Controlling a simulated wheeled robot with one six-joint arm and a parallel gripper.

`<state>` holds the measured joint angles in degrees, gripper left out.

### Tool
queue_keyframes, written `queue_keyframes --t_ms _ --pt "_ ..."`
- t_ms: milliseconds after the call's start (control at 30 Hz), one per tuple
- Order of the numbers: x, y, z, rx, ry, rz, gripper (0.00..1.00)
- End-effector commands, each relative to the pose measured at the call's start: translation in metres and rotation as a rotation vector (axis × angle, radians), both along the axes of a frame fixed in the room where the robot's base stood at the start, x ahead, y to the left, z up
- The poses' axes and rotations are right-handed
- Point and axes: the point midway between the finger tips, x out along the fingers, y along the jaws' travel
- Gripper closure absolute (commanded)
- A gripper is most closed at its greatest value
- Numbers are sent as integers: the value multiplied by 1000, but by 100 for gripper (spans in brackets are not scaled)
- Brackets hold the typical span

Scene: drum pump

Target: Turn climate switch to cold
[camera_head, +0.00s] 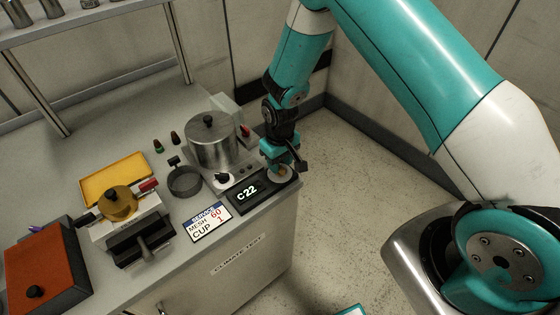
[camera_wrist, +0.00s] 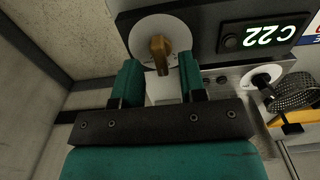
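The climate switch is a brass knob (camera_wrist: 158,48) on a round pale dial (camera_wrist: 150,30), set in a dark panel beside a display (camera_wrist: 268,36) reading C22. In the wrist view the knob's handle points down, toward my gripper. My gripper (camera_wrist: 160,62) is open, with one teal finger on each side of the handle's lower end and visible gaps between. In the head view my gripper (camera_head: 282,160) hangs over the right end of the panel, hiding most of the dial. The display (camera_head: 248,192) shows to its left.
A metal pot (camera_head: 213,145) and a black-and-white knob (camera_head: 223,179) stand close left of my gripper. A card (camera_head: 208,222) reading MESH 60, CUP 1 lies in front. A yellow tray (camera_head: 115,178) and red box (camera_head: 45,265) are farther left. Open floor lies right of the cabinet.

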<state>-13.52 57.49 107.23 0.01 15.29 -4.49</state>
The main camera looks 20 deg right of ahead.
Motion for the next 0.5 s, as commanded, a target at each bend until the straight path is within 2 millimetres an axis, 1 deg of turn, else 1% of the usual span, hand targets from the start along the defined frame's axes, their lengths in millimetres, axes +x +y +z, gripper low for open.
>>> queue_keyframes --t_ms 100,200,467,500 --pt "0 0 -10 0 1 0 62" --pt "0 0 -14 0 -1 0 62" --pt "0 0 -15 0 -1 0 62" --pt "0 0 -15 0 -1 0 71"
